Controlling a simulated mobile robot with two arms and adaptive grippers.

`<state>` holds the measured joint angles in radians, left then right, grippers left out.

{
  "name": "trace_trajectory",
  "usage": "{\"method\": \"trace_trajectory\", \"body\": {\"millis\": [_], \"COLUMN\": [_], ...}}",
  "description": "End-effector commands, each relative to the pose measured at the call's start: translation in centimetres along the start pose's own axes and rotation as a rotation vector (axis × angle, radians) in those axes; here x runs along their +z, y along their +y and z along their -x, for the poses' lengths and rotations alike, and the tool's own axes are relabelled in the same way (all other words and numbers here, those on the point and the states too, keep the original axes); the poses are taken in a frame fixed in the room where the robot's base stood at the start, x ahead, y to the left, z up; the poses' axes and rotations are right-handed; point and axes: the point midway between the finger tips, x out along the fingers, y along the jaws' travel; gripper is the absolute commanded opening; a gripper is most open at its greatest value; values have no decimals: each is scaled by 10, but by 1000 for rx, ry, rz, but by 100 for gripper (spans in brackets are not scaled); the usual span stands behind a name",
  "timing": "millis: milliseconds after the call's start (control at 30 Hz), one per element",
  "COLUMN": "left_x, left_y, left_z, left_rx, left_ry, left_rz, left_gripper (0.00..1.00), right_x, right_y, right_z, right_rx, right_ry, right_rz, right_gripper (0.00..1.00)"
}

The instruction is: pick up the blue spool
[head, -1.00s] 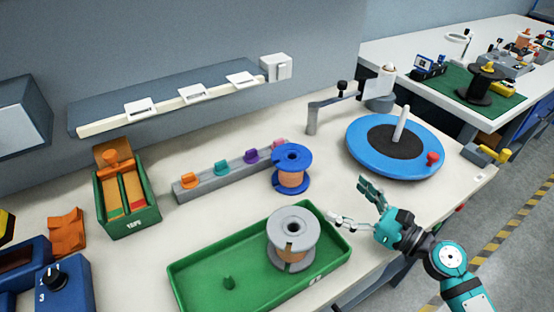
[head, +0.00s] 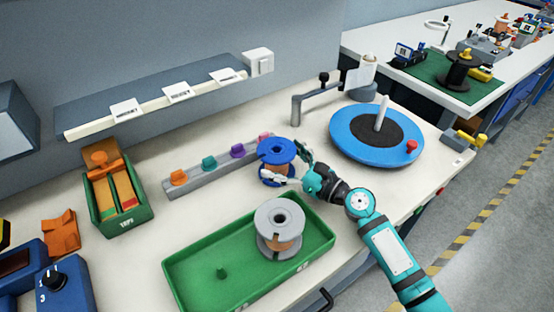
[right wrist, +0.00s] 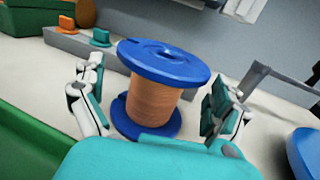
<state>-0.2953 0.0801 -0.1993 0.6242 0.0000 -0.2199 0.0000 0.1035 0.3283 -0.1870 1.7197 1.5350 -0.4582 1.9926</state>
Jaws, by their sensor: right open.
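The blue spool (head: 277,150), with blue flanges and copper-coloured wire, stands upright on the white bench beside the grey rack. In the right wrist view the blue spool (right wrist: 158,95) is between the two open fingers. My right gripper (head: 291,167) is at the spool, reaching in from the right with one finger in front of it and one behind. In the right wrist view my right gripper (right wrist: 155,112) is open, with gaps visible between the fingers and the spool. My left gripper is in no view.
A green tray (head: 185,270) holding a grey spool (head: 280,228) is just in front. The grey rack (head: 211,174) with coloured pegs is left of the blue spool. A blue turntable (head: 345,148) stands to the right. A green box (head: 125,218) is at the left.

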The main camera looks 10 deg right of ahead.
Motion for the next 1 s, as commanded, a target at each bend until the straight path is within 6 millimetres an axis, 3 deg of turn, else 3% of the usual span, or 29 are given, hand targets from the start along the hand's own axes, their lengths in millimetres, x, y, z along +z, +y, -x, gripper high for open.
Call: {"method": "trace_trajectory", "body": {"millis": [167, 433, 1000], "left_x": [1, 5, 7], "left_y": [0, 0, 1], "left_z": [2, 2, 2], "left_rx": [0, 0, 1], "left_ry": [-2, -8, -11], "left_rz": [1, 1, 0], "left_gripper": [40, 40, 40], "right_x": [0, 0, 0], "right_y": [0, 0, 1], "right_z": [-21, -23, -23], "right_rx": [1, 0, 2], "right_ry": [-1, 0, 1], "right_rz": [-1, 0, 0], "right_gripper": [100, 99, 24]}}
